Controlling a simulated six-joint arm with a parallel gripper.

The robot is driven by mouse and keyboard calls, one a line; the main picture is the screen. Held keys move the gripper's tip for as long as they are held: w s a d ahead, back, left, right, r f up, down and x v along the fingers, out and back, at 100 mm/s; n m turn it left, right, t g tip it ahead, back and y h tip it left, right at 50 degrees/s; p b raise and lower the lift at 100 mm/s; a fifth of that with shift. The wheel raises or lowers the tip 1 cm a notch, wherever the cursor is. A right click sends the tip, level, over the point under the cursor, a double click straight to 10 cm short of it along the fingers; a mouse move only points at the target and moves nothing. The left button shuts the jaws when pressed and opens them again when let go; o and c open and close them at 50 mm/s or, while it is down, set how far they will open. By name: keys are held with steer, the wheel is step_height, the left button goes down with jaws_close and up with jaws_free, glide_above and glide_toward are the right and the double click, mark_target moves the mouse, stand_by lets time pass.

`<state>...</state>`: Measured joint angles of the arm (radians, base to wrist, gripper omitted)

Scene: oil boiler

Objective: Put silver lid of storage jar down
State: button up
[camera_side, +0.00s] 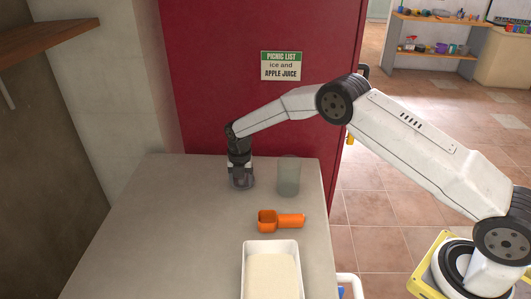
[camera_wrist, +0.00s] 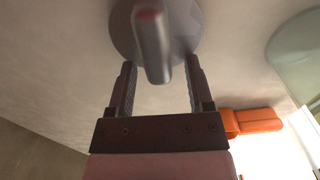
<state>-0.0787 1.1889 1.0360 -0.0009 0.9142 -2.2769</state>
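The silver lid (camera_side: 242,184) is on the counter top at the left of the jar, under my gripper. In the wrist view the lid (camera_wrist: 182,45) is a grey disc with a bar-like handle pointing toward the camera. My gripper (camera_side: 240,168) points straight down over it. In the wrist view my gripper (camera_wrist: 160,65) is open, with one finger on each side of the handle and a gap showing at both sides. The storage jar (camera_side: 289,176) is translucent grey-green and stands upright without a lid; part of it shows in the wrist view (camera_wrist: 298,50).
An orange scoop (camera_side: 281,220) lies in front of the jar. A white tray (camera_side: 270,246) of pale powder stands at the counter's front. The counter (camera_side: 170,220) is clear at the left. A red door (camera_side: 225,80) rises behind it.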

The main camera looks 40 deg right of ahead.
mark_target(245, 187)
steer(key=shift+r, duration=0.2)
step_height(245, 187, up, 12)
stand_by(0.9)
steer(key=shift+s, duration=0.1)
stand_by(0.4)
steer(key=s+d+r+m+t, duration=0.1)
steer(key=s+d+m, duration=0.1)
steer(key=s+m, duration=1.1)
steer(key=s+d+r+m+t, duration=0.1)
steer(key=s+d+m, duration=0.1)
steer(key=s+m, duration=1.2)
steer(key=s, duration=0.4)
steer(key=shift+d+t, duration=0.3)
steer(key=shift+d, duration=0.05)
